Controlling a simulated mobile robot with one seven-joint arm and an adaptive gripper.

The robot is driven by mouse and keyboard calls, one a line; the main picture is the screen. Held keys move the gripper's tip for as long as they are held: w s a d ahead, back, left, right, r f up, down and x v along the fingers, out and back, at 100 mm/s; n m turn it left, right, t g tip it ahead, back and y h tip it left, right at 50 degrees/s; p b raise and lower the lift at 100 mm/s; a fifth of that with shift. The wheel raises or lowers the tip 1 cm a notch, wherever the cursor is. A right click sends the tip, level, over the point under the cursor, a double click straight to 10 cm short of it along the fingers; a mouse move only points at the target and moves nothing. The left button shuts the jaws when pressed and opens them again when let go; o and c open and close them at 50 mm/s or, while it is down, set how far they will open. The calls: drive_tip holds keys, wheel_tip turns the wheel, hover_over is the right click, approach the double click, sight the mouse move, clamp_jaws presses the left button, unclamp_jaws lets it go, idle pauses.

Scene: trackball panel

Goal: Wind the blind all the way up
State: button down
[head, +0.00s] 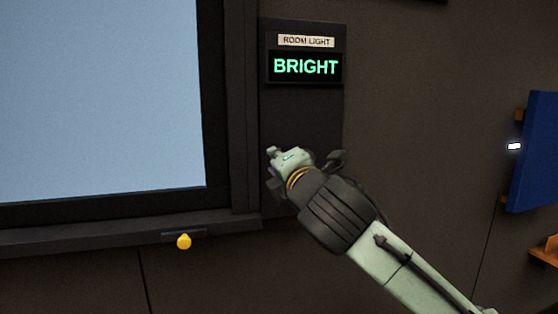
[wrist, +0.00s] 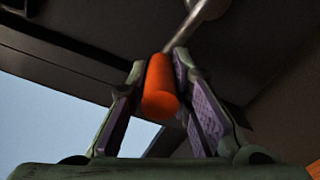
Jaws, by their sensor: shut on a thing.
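The window (head: 100,100) at left in the head view shows plain light blue down to its sill; I can make out no blind edge in the visible part, and its top is out of frame. In the wrist view, my gripper (wrist: 160,72) has its purple-padded fingers on either side of an orange handle (wrist: 160,92), shut on it. A metal crank arm (wrist: 190,28) runs from the handle up to the right. In the head view my gripper (head: 283,168) is at the dark panel (head: 300,115), and hides the crank.
A display (head: 306,67) on the panel reads BRIGHT, under a label ROOM LIGHT (head: 306,41). A yellow knob (head: 183,241) sits below the window sill. A blue board (head: 533,152) stands out from the wall at right.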

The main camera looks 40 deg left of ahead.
drive_tip(key=shift+w, duration=0.2)
drive_tip(key=c, duration=1.8)
unclamp_jaws()
drive_tip(key=o, duration=0.4)
drive_tip(key=shift+a+f, duration=0.1)
drive_tip(key=shift+a, duration=0.05)
drive_tip(key=shift+c, duration=0.2)
drive_tip(key=v, duration=1.2)
drive_tip(key=shift+s, duration=0.15)
